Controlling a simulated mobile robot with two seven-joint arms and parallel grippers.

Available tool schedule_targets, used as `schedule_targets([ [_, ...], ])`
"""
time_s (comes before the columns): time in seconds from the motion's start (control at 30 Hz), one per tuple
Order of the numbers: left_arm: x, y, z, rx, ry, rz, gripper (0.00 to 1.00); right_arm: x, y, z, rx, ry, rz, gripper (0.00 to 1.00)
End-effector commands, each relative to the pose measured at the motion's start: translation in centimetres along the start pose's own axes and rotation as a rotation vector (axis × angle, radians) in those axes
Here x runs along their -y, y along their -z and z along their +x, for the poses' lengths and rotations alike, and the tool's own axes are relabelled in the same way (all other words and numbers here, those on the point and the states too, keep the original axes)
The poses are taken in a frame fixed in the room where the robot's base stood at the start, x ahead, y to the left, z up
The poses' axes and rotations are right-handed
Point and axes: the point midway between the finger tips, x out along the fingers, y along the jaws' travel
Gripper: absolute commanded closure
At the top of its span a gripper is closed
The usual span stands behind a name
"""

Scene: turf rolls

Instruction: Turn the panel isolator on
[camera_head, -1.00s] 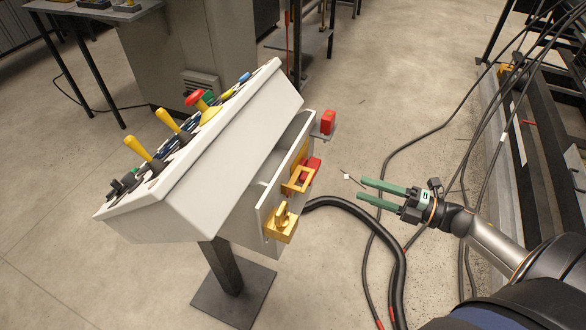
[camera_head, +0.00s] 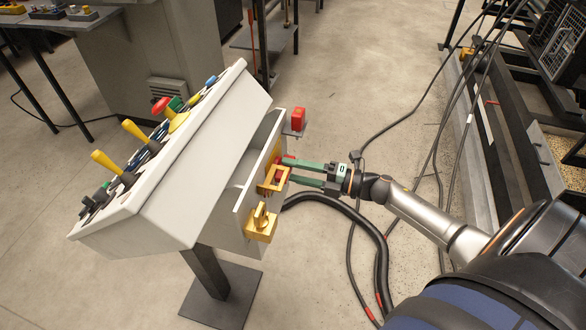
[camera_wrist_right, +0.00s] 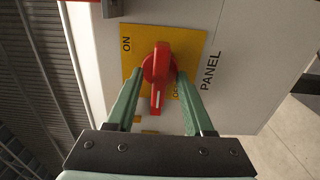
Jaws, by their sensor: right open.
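The panel isolator's red rotary handle (camera_wrist_right: 158,70) sits on a yellow plate (camera_wrist_right: 192,48) in the right wrist view. "ON" is printed at the plate's upper left, another label at lower right is partly hidden by a finger, and "PANEL" is printed beside the plate. The handle's white-marked end points down in the picture. My right gripper (camera_wrist_right: 160,80) is open, with its green fingers on either side of the handle; contact cannot be told. In the head view my right gripper (camera_head: 291,172) reaches the console's right side from the right. My left gripper is out of view.
The grey console (camera_head: 190,165) stands on a post and base plate (camera_head: 222,300). A yellow switch (camera_head: 261,223) and a red block (camera_head: 298,118) flank the isolator. A thick black cable (camera_head: 375,240) loops below my arm.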

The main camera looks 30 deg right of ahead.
Motion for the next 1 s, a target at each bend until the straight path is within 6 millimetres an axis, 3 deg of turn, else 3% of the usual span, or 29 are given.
schedule_targets([
  [0.3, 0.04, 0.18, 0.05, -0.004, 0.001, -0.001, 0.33, -0.01, 0.0, 0.3, 0.0, 0.0, 0.0, 0.47],
  [0.77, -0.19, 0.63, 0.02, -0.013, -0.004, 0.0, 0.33, 0.0, 0.01, 0.27, 0.0, 0.0, 0.0, 0.98],
  [1.0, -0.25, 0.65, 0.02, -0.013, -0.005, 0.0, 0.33, 0.01, 0.01, 0.26, 0.0, 0.0, 0.0, 1.0],
])
